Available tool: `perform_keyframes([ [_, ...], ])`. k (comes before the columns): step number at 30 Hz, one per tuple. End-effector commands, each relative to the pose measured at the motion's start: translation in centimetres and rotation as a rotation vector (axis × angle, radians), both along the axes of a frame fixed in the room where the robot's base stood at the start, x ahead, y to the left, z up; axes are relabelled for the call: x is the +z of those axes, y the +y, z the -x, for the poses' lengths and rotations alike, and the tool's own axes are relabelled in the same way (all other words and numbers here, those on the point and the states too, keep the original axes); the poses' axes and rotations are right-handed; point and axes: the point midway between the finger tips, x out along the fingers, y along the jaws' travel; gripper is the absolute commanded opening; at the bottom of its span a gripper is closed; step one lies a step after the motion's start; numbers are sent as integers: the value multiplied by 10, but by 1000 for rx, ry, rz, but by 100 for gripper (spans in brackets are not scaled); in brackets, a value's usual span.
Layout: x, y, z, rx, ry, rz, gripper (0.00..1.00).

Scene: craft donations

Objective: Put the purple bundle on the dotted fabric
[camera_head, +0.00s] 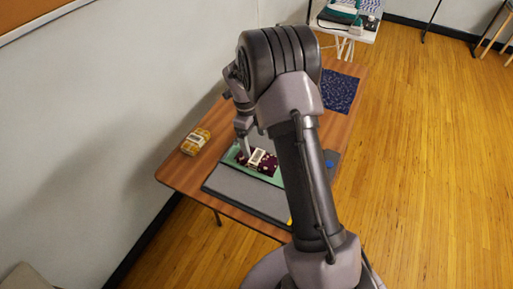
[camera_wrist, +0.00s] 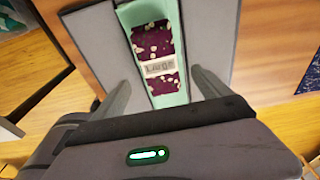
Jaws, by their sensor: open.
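The purple bundle (camera_head: 268,168) is dark purple with pale spots and a pale label band. It lies on a green strip (camera_head: 240,160) on a grey board on the table. It also shows in the wrist view (camera_wrist: 151,40), ahead of and between my fingers. My gripper (camera_head: 245,152) is open, close to the bundle in the head view; I cannot tell the exact gap. Both fingers of my gripper show in the wrist view (camera_wrist: 160,84), with nothing held. The dotted fabric (camera_head: 340,92), dark blue with small light marks, lies flat at the far right of the table.
A yellow bundle (camera_head: 196,141) with a pale band lies near the table's left edge. My arm hides part of the table. A white table (camera_head: 345,30) with items stands behind.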

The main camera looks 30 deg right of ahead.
Motion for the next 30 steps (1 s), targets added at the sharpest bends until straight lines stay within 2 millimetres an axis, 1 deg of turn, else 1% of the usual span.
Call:
perform_keyframes([
  [1, 11, 1, -1, 1, -2, 1, 87],
  [5, 27, 3, -3, 14, -6, -2, 87],
  [6, 38, 6, -2, 48, -17, -8, 87],
  [7, 50, 10, 0, 92, -28, -17, 87],
  [8, 67, 16, 4, 154, -45, -28, 87],
  [9, 95, 25, 12, 264, -73, -43, 87],
  [10, 117, 34, 21, 364, -99, -54, 87],
  [11, 141, 43, 33, 475, -127, -64, 87],
  [12, 170, 57, 52, 633, -167, -72, 87],
  [14, 209, 76, 85, 881, -228, -67, 87],
  [15, 229, 90, 111, 1052, -270, -53, 87],
  [17, 252, 107, 151, 1305, -331, -14, 87],
  [18, 261, 118, 176, 1465, -366, 23, 87],
  [19, 265, 124, 194, 1574, -390, 52, 87],
  [21, 267, 136, 227, 1790, -429, 126, 87],
  [24, 263, 147, 256, 1990, -460, 211, 87],
  [27, 260, 150, 267, 2077, -467, 254, 87],
  [30, 259, 151, 269, 2091, -467, 259, 87],
])
